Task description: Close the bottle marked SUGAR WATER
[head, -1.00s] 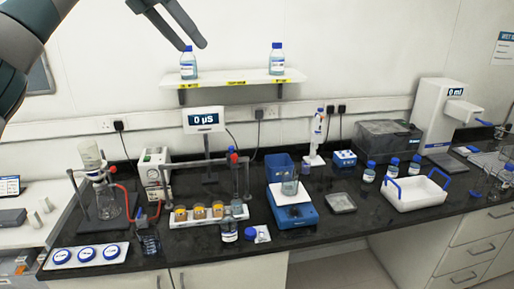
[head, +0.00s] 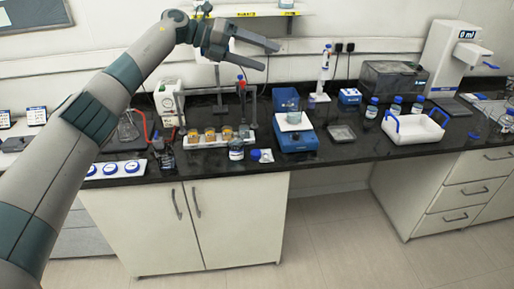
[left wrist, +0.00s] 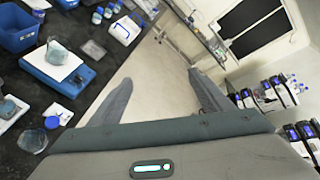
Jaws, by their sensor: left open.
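An uncapped clear bottle (head: 236,149) stands upright near the front edge of the black bench; its label is too small to read, so I cannot confirm it says SUGAR WATER. A loose blue cap (head: 256,154) lies just right of it, beside a small white packet (head: 267,157). In the left wrist view the bottle (left wrist: 33,141) and the cap (left wrist: 52,122) show at the lower left. My left gripper (head: 270,57) is open and empty, well above the bench and pointing right. In the left wrist view its spread fingers (left wrist: 160,78) have only floor between them. My right gripper is not in view.
A rack of amber-filled jars (head: 217,139) stands behind the bottle. To the right are a blue balance (head: 297,140) with a beaker and a white tray (head: 414,129). Capped bottles (head: 396,104) stand behind the tray. A white panel with blue dials (head: 113,169) lies left.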

